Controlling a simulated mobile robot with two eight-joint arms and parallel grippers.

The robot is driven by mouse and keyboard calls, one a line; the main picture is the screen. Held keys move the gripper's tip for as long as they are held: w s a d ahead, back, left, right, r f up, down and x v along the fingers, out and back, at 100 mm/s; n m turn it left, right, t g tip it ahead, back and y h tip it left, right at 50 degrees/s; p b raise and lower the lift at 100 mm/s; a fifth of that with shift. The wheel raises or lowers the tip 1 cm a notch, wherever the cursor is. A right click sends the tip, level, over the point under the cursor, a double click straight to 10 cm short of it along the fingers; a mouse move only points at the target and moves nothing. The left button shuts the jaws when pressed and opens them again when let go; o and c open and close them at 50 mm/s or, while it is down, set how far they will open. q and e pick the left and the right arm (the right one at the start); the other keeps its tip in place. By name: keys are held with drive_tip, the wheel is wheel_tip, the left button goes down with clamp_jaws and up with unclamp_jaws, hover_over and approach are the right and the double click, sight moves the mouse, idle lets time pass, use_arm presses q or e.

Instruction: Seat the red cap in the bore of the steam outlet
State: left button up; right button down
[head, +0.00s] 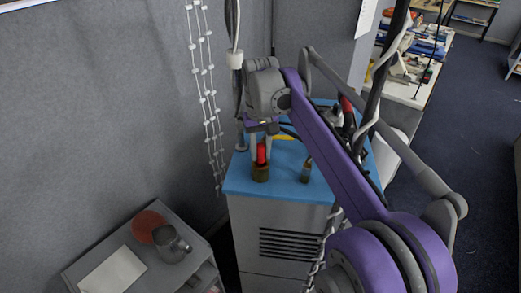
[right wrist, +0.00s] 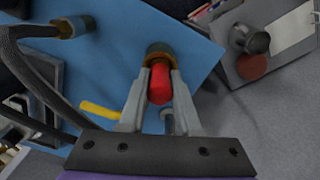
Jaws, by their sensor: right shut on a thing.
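My right gripper (head: 261,146) comes down over the blue top of a grey cabinet and is shut on the red cap (head: 261,155). In the right wrist view the cap (right wrist: 160,86) sits between the two grey fingers. The brass steam outlet (head: 260,173) stands upright on the blue top, directly below the cap. In the right wrist view the outlet (right wrist: 158,50) lies just beyond the fingertips, in line with the cap. The cap's lower end meets the outlet's mouth in the picture; I cannot tell how deep it sits. My left gripper is not in view.
A yellow piece (right wrist: 100,110) and dark hoses (right wrist: 35,75) are close by.

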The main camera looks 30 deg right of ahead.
sight(260, 145)
drive_tip(key=shift+f+b, duration=0.3)
drive_tip(key=shift+f, duration=0.5)
drive_tip(key=c, duration=0.5)
unclamp_jaws()
wheel_tip(260, 145, up, 11)
drive_tip(key=shift+f+p, duration=0.1)
drive_tip(key=shift+p, duration=0.55)
drive_tip(key=s+a+f+n+t, duration=0.1)
drive_tip(key=s+a+f+t, duration=0.1)
drive_tip(key=s+f, duration=0.4)
drive_tip(key=s+a+f+n+t, duration=0.1)
drive_tip(key=s+a+f, duration=0.3)
drive_tip(key=f, duration=0.6)
drive_tip(key=s+a+f+n+t, duration=0.1)
drive_tip(key=s+a+f+t, duration=0.2)
drive_tip(key=s+f, duration=0.5)
drive_tip(key=shift+s+a+f, duration=0.3)
drive_tip(key=shift+s+a, duration=0.05)
drive_tip(key=shift+a, duration=0.25)
